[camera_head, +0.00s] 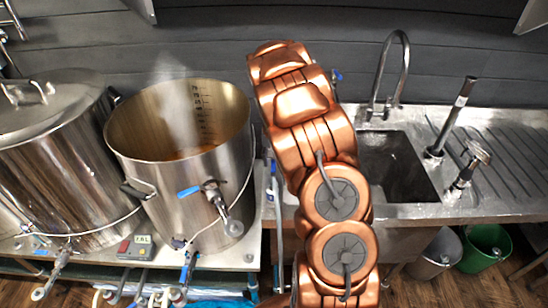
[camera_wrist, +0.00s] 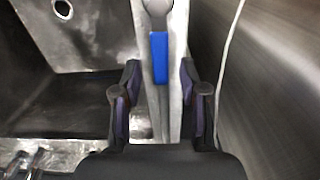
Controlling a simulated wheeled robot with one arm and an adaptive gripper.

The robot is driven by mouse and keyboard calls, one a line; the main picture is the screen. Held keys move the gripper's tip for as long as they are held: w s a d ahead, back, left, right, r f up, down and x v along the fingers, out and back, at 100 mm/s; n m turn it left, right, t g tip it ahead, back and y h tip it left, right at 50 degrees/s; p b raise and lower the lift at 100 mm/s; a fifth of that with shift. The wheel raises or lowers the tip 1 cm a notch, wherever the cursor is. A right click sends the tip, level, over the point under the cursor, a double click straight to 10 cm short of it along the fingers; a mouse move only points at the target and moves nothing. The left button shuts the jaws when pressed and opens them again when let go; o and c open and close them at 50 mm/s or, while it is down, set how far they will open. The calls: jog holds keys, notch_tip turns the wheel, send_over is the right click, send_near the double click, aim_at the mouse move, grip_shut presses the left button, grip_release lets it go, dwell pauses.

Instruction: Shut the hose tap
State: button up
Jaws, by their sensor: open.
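The hose tap shows in the wrist view as a grey metal body with a blue lever (camera_wrist: 160,58). The lever lies lengthwise in the picture, in line with the grey strip beneath it. My gripper (camera_wrist: 160,78) is open, with one dark finger on each side of the lever. A gap shows between the lever and each finger, so it is not gripped. In the head view my copper arm hides the gripper and most of the tap; a small blue part (camera_head: 337,75), perhaps of the tap, shows beside the arm at the wall.
A steel sink (camera_head: 425,205) with a tall curved faucet (camera_head: 390,72) is right of my arm. An open steaming kettle (camera_head: 190,205) with its own blue-handled valve (camera_head: 190,191) stands to the left. A lidded kettle (camera_head: 60,165) is further left. Buckets (camera_head: 485,248) stand under the counter.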

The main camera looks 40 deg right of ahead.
jog(key=shift+c, duration=0.2)
grip_shut()
dwell(0.4)
